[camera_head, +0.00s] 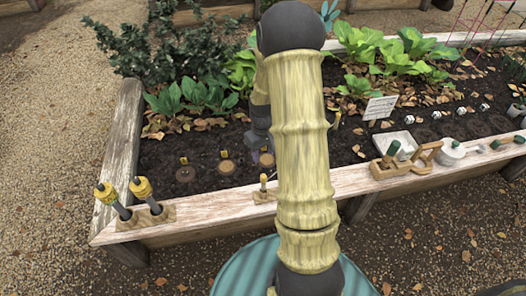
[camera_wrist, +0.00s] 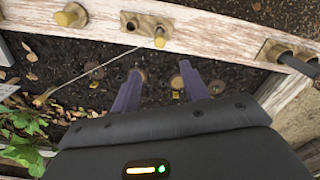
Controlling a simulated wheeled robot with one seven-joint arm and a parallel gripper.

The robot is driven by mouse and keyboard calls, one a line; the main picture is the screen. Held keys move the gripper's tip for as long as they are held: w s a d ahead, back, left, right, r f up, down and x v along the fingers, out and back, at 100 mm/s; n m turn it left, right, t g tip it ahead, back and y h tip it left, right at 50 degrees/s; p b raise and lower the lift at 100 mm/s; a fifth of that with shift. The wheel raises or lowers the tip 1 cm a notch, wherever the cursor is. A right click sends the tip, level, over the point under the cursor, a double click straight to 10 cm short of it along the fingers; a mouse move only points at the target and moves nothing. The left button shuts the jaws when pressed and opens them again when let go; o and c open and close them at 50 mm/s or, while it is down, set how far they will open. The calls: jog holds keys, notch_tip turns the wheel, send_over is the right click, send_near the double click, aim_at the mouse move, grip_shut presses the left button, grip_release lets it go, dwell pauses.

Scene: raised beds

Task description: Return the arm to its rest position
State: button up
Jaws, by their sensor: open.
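My arm (camera_head: 302,140), with pale bamboo-like links, rises in front of the raised bed and bends over it. My gripper shows in the wrist view (camera_wrist: 162,72) with two purple fingers spread apart and nothing visible between them. It points down above the dark soil (camera_wrist: 110,55), near several small round discs. In the head view my gripper is mostly hidden behind the arm, with a dark purple part showing just left of it. Whether the fingertips touch the soil I cannot tell.
The bed's wooden rim (camera_head: 220,214) carries yellow-topped tools (camera_head: 142,189) in a holder at left, a small peg (camera_head: 263,183) in the middle, and a wooden caddy (camera_head: 401,166) at right. A white sign (camera_head: 380,108) and leafy plants (camera_head: 380,50) stand in the bed. Gravel lies outside.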

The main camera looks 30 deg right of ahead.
dwell(0.4)
jog(key=s+a+r+m+t, duration=0.1)
jog(key=s+a+r+t, duration=0.2)
jog(key=s+a+r, duration=1)
notch_tip(320, 180, up, 22)
jog(key=p, duration=2.1)
jog(key=shift+w+a+r+p, duration=0.25)
jog(key=shift+a+p, duration=0.1)
jog(key=shift+c, duration=0.3)
jog(key=shift+c, duration=0.7)
jog(key=shift+d, duration=0.1)
